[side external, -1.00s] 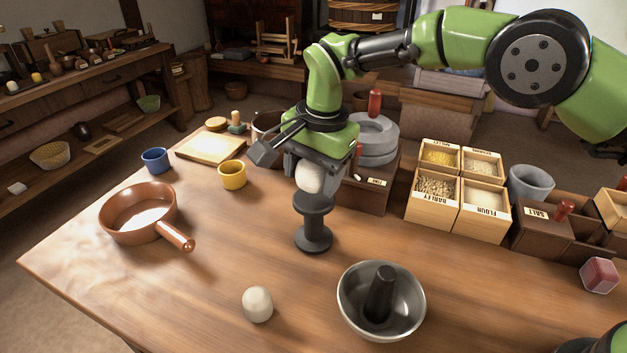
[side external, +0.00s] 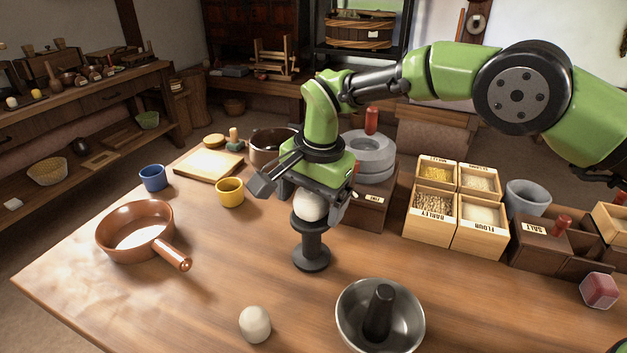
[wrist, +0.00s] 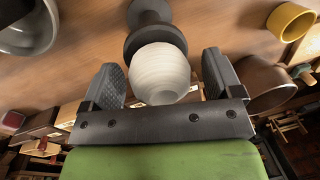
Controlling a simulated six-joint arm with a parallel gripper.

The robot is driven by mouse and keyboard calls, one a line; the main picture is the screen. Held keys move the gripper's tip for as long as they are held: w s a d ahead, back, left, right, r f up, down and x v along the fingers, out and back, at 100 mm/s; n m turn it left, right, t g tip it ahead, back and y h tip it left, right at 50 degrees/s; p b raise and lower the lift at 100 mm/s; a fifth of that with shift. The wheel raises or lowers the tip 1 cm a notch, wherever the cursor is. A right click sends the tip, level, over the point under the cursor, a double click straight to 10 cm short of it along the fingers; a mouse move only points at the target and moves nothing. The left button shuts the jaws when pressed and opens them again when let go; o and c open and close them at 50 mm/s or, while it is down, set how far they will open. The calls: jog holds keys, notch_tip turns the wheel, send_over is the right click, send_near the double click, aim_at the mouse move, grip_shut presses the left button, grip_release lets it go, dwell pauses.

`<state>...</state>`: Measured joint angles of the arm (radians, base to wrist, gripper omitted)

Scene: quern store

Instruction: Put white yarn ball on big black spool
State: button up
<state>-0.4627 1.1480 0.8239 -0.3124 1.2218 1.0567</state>
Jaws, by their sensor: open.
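The white yarn ball (side external: 309,206) sits on the top of the big black spool (side external: 311,257), which stands upright on the table. In the wrist view the ball (wrist: 160,72) is round with fine bands, and the spool's dark flange (wrist: 150,36) shows right behind it. My gripper (side external: 309,199) is just above and around the ball. In the wrist view my gripper (wrist: 163,80) is open, one finger on each side of the ball, with a visible gap on both sides. The ball's top is partly hidden by my gripper in the side view.
A metal bowl with a dark central post (side external: 380,315) and a pale egg-shaped object (side external: 255,324) stand in front. A brown pan (side external: 137,232) and yellow cup (side external: 230,192) are to the left. Wooden grain boxes (side external: 430,222) and grey stones (side external: 368,155) stand behind.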

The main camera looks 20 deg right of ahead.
jog(key=s+d+r+n+t, duration=0.15)
jog(key=d+r, duration=0.25)
jog(key=r, duration=0.6)
jog(key=s+d+r+n, duration=0.1)
jog(key=s+d+r, duration=0.2)
jog(key=r, duration=0.7)
jog(key=s+d+r+n+t+y, duration=0.1)
jog(key=s+d+r, duration=0.1)
jog(key=s+d, duration=0.35)
jog(key=s+d+r+n+t, duration=0.2)
jog(key=s+d, duration=0.1)
jog(key=s, duration=0.5)
jog(key=s+d+f+n+t, duration=0.1)
jog(key=s+f, duration=0.3)
jog(key=s, duration=0.5)
jog(key=shift+d, duration=0.9)
